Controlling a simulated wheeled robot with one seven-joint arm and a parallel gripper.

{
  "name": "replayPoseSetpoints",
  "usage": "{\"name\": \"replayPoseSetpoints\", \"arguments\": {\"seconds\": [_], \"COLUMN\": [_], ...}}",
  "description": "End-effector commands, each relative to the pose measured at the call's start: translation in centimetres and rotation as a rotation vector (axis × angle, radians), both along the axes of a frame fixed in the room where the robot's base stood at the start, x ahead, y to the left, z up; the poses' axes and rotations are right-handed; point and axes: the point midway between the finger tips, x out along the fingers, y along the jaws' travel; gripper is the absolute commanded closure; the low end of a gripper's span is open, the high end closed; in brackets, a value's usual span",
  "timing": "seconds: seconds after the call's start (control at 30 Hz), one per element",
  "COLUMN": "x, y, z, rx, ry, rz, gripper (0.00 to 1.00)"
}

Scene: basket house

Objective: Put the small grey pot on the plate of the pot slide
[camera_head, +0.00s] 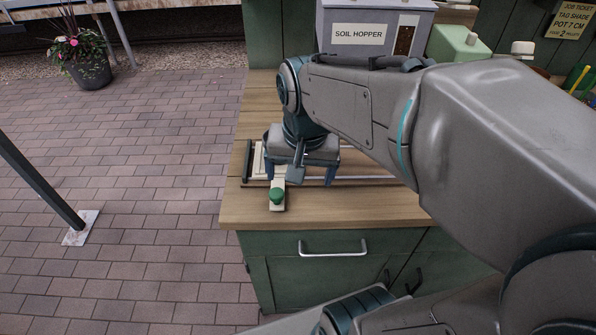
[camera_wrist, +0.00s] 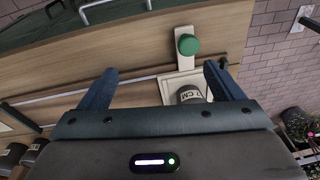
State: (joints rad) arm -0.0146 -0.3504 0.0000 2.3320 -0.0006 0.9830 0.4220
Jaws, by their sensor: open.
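The small grey pot (camera_wrist: 190,94), with lettering ending in "CM" on its side, shows in the wrist view. It appears to stand on the cream plate (camera_wrist: 170,92) of the pot slide, partly hidden by my gripper body. The plate's cream tongue carries a green knob (camera_wrist: 187,45), which also shows in the head view (camera_head: 277,196). My gripper (camera_head: 299,180) points down over the slide, its fingers open and apart. In the wrist view my gripper (camera_wrist: 161,70) has the pot nearer its right finger, with no visible grip on it. The pot is hidden in the head view.
The slide's rails (camera_head: 365,179) run right along the wooden bench top (camera_head: 245,212). A grey soil hopper (camera_head: 375,20) stands behind, beside a pale green container (camera_head: 458,44). Dark pots (camera_wrist: 10,155) show at the wrist view's lower left. Brick paving lies left of the bench.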

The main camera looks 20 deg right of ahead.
Motion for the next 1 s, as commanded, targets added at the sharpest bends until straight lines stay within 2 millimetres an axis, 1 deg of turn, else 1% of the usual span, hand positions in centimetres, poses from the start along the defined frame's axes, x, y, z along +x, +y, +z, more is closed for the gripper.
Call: {"name": "replayPoseSetpoints", "arguments": {"seconds": [0.03,0.1,0.2,0.3,1.0], "x": [-1.2,-2.4,-3.5,-4.1,-4.2], "y": [0.0,0.0,0.0,-0.2,-0.2], "z": [-0.6,-1.4,-2.1,-2.5,-2.6], "rx": [-0.016,-0.037,-0.061,-0.074,-0.077], "ry": [-0.013,-0.025,-0.039,-0.046,-0.046], "rz": [0.088,0.198,0.311,0.372,0.388], "gripper": [0.13,0.13,0.13,0.13,0.13]}}
